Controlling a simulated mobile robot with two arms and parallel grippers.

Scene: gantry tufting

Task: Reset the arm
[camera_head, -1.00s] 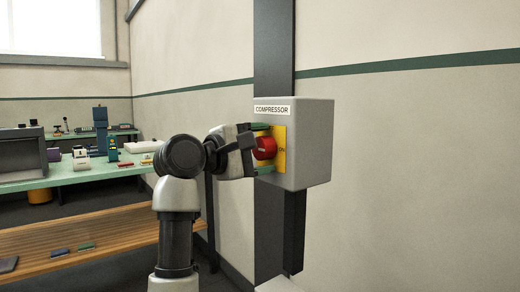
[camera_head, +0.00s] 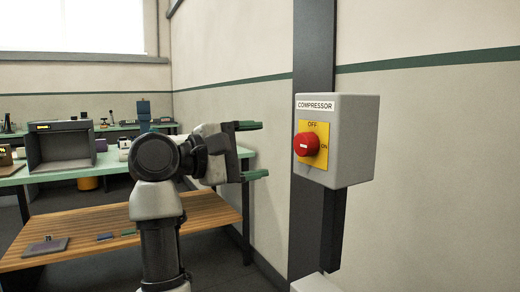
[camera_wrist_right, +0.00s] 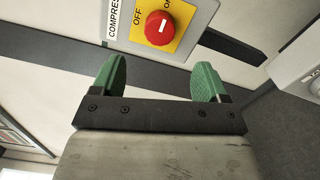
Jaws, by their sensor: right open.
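My right gripper (camera_head: 256,150) is in the middle of the head view, its green fingers spread apart with nothing between them. It points toward the compressor switch box and stays clear of it, to its left. The grey box (camera_head: 358,140) is mounted on a dark post and labelled COMPRESSOR. Its red knob (camera_head: 306,144) sits on a yellow plate marked OFF and ON. The white mark on the knob lies about level in the head view. In the right wrist view the knob (camera_wrist_right: 159,27) is beyond the open fingertips (camera_wrist_right: 162,75). My left gripper is not in view.
A green-topped bench (camera_head: 65,176) with a dark open-fronted box (camera_head: 60,146) and small items stands at the left. A wooden slatted bench (camera_head: 100,235) is in front of it. The dark post (camera_head: 314,60) runs up the wall behind the switch box.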

